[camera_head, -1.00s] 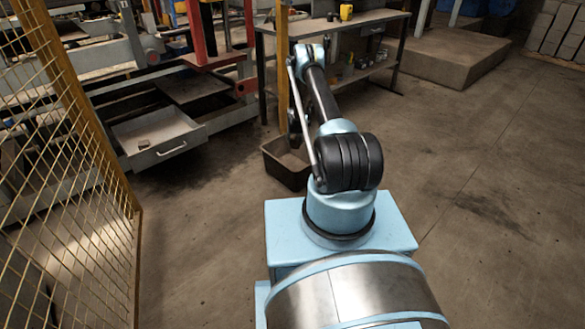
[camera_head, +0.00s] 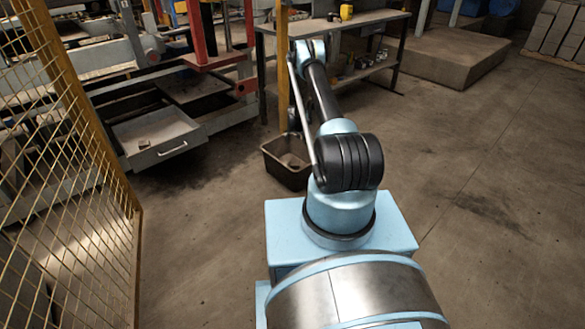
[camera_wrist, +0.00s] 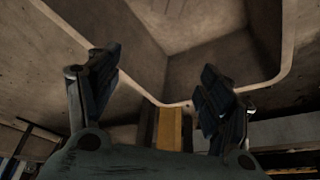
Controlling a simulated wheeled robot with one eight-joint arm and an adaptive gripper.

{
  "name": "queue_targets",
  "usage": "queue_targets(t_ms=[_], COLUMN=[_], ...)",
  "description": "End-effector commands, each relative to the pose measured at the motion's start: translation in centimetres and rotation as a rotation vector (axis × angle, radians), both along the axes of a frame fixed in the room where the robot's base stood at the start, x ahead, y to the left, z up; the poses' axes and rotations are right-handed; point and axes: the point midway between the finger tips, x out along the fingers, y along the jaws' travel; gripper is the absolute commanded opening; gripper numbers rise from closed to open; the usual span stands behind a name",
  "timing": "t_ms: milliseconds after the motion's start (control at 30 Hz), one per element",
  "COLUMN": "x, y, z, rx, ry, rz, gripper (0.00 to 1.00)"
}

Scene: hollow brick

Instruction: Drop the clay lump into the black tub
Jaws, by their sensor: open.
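The black tub (camera_head: 287,176) stands on the floor left of my arm in the head view, looking dark brown. A brownish shape (camera_head: 292,160) shows inside it; it may be the clay lump, but it is too small to tell. In the wrist view the tub's pale rim (camera_wrist: 289,45) and inner walls fill the upper part. My gripper (camera_wrist: 158,88) is open with nothing between its fingers, close to the tub's rim and opening. The gripper is hidden behind my arm in the head view.
An open grey drawer (camera_head: 186,144) left of the tub holds a small dark piece (camera_head: 143,143). A yellow post (camera_head: 283,100) and a workbench (camera_head: 365,20) stand behind the tub. A yellow mesh fence (camera_head: 60,150) is at left. The floor at right is clear.

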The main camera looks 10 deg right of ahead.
Motion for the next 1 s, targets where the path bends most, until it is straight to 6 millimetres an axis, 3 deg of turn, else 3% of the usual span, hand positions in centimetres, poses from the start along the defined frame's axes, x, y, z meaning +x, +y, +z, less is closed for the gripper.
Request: queue_targets(t_ms=[600,1000], x=[-3.1,-3.8], y=[0.5,0.6], z=[7.8,9.6], rx=[0.000,0.000], ry=[0.001,0.001], rz=[0.000,0.000], gripper=[0.73,0.73])
